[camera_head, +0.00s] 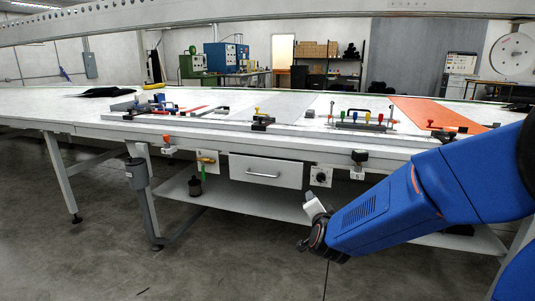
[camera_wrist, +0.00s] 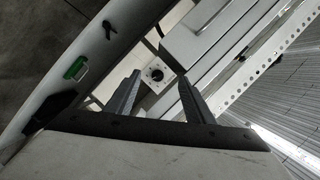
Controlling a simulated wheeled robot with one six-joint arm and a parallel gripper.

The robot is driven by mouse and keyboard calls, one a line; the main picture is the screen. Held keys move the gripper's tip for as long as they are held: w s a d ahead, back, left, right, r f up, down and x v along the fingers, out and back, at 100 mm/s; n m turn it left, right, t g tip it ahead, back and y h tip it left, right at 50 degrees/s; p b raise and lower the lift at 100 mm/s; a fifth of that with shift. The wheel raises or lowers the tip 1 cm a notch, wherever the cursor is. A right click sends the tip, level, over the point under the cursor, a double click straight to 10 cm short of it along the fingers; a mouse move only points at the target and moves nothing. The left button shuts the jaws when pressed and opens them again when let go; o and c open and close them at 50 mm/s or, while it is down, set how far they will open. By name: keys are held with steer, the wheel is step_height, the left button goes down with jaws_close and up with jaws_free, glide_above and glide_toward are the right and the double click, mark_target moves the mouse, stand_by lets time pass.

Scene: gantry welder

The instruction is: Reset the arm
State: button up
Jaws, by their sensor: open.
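My blue arm reaches in from the right of the head view, bent down in front of the long white welding table (camera_head: 110,128). Its dark wrist end hangs below the table's front edge, near the drawer (camera_head: 266,171). My gripper (camera_wrist: 157,79) shows in the wrist view with its two grey fingers apart and nothing between them. Beyond the fingertips is a white square plate with a black round knob (camera_wrist: 154,74). The same knob plate (camera_head: 320,177) is under the table edge in the head view. The fingertips cannot be made out in the head view.
Clamps and coloured fixtures (camera_head: 361,119) stand on the tabletop, with an orange sheet (camera_head: 436,113) at right. A lower shelf (camera_head: 240,198) runs under the table. A grey post (camera_head: 143,200) stands at left. The floor (camera_head: 90,240) in front is open.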

steer(key=s+d+n+g, duration=0.3)
steer(key=s+d+n, duration=0.1)
steer(key=s, duration=0.8)
steer(key=s+d+n+g, duration=0.3)
steer(key=s+d+g, duration=0.1)
steer(key=s, duration=0.9)
steer(key=s+d+n+g, duration=0.3)
steer(key=s+d+n, duration=0.1)
steer(key=s, duration=0.9)
steer(key=shift+s+d+f+n+g+y, duration=0.2)
steer(key=shift+f+n+g+y, duration=0.1)
steer(key=shift+g+y, duration=0.1)
steer(key=shift+w, duration=0.1)
